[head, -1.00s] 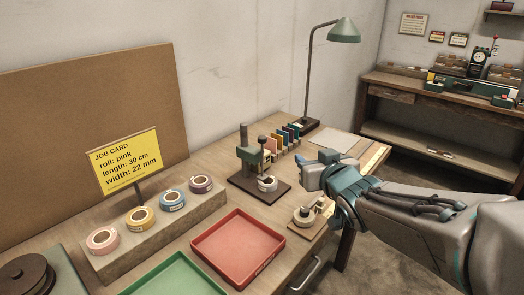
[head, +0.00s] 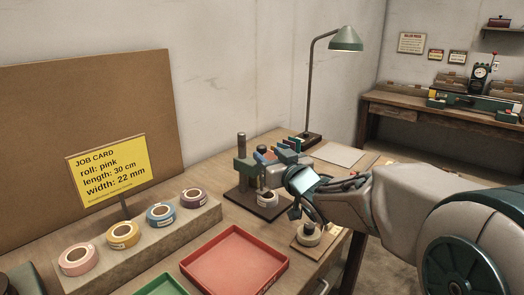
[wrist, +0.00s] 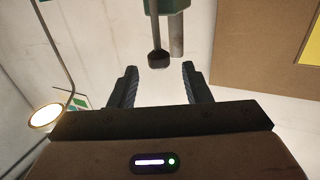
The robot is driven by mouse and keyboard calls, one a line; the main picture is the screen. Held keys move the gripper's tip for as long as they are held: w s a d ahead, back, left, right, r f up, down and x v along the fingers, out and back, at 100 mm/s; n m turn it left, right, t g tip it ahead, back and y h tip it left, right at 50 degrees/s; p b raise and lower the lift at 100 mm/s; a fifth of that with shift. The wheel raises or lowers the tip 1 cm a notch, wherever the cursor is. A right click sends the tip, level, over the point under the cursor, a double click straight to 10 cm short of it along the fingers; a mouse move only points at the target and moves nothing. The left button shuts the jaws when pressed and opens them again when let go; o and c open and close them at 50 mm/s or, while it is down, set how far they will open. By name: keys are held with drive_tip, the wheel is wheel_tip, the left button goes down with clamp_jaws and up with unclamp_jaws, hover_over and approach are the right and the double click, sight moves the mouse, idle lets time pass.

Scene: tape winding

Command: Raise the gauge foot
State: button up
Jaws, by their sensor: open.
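The gauge (head: 243,172) is a green bracket with a grey post on a dark base on the bench. A pale roll (head: 268,198) sits at its front. I cannot make out the gauge foot, low by that roll. My gripper (head: 290,178) is beside the gauge on its right, its fingers hard to see there. In the wrist view, which looks upside down, my open gripper (wrist: 159,70) has its two dark fingers apart. The gauge's dark round knob (wrist: 159,59) shows between and just beyond the fingertips, not gripped, beside the grey post (wrist: 177,40).
A red tray (head: 235,262) and a green tray (head: 160,286) lie in front. Several tape rolls stand on a block (head: 145,240) under the job card (head: 108,170). A lamp (head: 345,40) stands behind. Another tape device (head: 308,234) is below my arm.

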sight(264, 150)
drive_tip(key=x, duration=0.5)
drive_tip(key=shift+w, duration=0.15)
